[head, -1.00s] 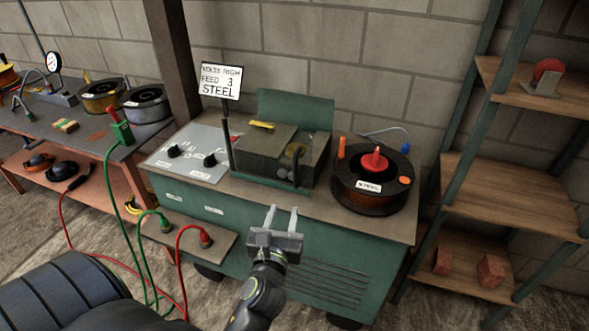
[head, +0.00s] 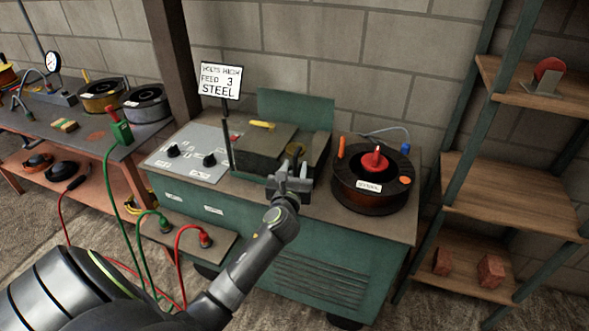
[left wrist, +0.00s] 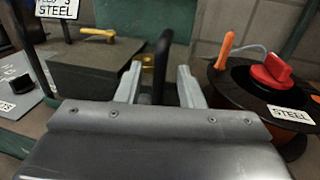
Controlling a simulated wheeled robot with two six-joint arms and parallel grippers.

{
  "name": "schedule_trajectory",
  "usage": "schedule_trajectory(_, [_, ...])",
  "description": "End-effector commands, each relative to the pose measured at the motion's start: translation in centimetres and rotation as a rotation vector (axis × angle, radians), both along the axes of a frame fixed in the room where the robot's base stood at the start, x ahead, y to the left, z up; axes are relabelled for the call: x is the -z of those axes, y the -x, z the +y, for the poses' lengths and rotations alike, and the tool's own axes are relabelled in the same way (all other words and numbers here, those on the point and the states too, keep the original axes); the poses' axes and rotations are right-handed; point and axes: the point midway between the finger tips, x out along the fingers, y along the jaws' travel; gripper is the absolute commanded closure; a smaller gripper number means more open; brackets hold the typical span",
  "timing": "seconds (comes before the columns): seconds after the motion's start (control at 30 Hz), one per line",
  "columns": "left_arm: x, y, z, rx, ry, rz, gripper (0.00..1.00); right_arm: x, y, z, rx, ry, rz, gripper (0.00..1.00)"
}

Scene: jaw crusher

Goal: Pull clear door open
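The clear door looks like a dark see-through panel on the low feeder box (head: 262,138) on the green machine, and it appears closed. A black upright handle (left wrist: 161,66) stands at the right of the box in the left wrist view. My left gripper (head: 290,174) is in front of the box. Its two pale fingers (left wrist: 159,88) are apart, with the handle between them in the picture. I cannot tell whether either finger touches it. My right gripper is not in view.
A steel wire spool (head: 370,184) with a red knob stands close to the right of the gripper. A sign on a post (head: 219,82) rises left of the box, beside a control panel (head: 190,152). A wooden shelf (head: 505,195) stands at the right.

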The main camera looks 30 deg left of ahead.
Motion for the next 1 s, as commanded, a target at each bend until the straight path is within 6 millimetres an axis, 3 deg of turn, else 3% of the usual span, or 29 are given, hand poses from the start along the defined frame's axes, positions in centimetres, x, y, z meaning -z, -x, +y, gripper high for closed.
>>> schedule_trajectory(0.3, [0.00, -0.24, 0.13, 0.000, 0.000, 0.000, 0.66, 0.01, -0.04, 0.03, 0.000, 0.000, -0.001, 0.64])
schedule_trajectory(0.6, [0.01, -0.21, 0.11, 0.000, 0.000, 0.000, 1.00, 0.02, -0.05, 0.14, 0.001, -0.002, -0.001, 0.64])
schedule_trajectory(1.0, [-0.11, 0.15, 0.18, 0.013, 0.000, 0.001, 1.00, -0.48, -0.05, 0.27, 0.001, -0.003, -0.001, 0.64])
